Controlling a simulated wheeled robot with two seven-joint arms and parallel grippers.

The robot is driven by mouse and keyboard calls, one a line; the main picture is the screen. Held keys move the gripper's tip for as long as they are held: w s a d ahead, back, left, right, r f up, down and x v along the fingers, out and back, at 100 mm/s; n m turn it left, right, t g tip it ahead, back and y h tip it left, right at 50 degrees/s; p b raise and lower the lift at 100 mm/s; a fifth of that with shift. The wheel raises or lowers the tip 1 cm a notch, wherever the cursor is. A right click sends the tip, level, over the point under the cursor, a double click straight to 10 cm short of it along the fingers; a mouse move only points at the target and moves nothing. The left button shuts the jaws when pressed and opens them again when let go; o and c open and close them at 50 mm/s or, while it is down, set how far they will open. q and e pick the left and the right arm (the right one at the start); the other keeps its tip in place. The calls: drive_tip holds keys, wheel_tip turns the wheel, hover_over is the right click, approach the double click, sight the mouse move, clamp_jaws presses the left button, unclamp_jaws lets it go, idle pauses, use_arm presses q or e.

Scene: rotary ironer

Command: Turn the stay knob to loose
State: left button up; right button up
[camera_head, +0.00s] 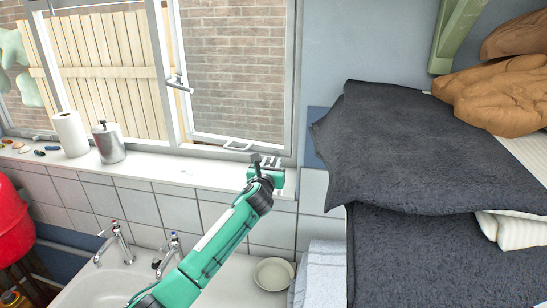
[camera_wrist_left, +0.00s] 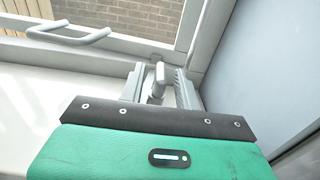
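The stay knob (camera_wrist_left: 158,78) is a small light-grey upright piece near the window's lower right corner. In the left wrist view it shows between the two grey fingers of my left gripper (camera_wrist_left: 160,88). The fingers stand apart, with a gap to the knob visible, so the gripper looks open around it. Whether a finger touches it is unclear. In the head view my left gripper (camera_head: 265,160) is at the right end of the window sill, and its fingers hide most of the knob. My right gripper is not in view.
A looped grey window handle (camera_wrist_left: 70,36) lies left of the fingers. The window frame post (camera_wrist_left: 210,40) rises close on the right. A metal canister (camera_head: 109,143) and a paper roll (camera_head: 70,134) stand on the sill (camera_head: 185,172). Dark folded cloth (camera_head: 415,140) fills the right side.

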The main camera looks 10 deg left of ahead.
sight(274, 159)
use_arm(q)
drive_tip(key=shift+w, duration=1.7)
drive_tip(key=shift+c, duration=0.4)
clamp_jaws()
